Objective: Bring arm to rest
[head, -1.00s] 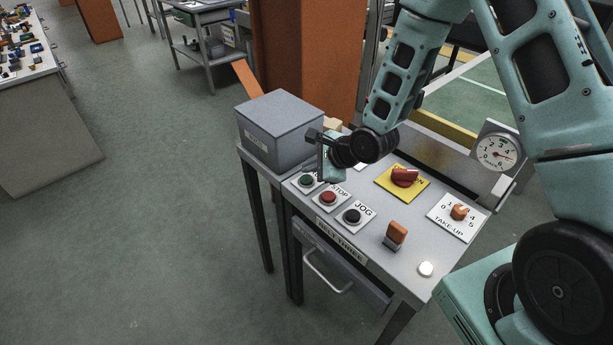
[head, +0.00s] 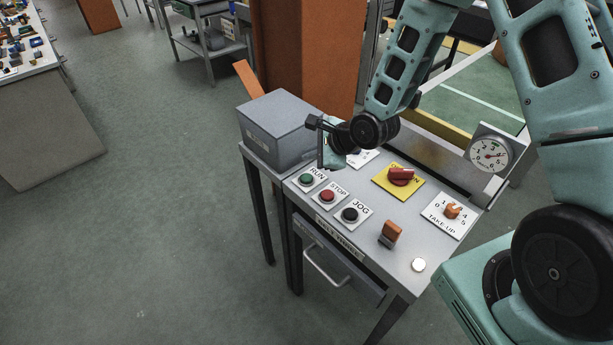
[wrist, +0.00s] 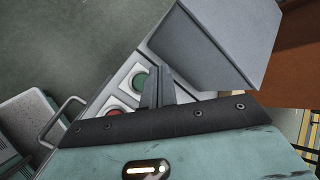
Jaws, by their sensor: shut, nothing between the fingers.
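My gripper (head: 331,157) hangs from my arm over the far left part of the grey control panel (head: 395,255), between the grey box and the RUN button. In the wrist view its two fingers (wrist: 154,72) are together with nothing between them. They overlap the edge of the green RUN button (wrist: 139,80) in that view; the gap beneath them cannot be told. The green button (head: 306,179) is in plain sight in the head view. My forearm and wrist hide part of the panel's back edge.
The grey box (head: 277,128) stands close left of my gripper. The panel carries a red STOP button (head: 327,195), black JOG button (head: 350,214), red rotary switch (head: 401,175), orange lever (head: 391,232) and TAKE-UP knob (head: 452,211). A dial gauge (head: 490,154) stands at right. Open floor lies left.

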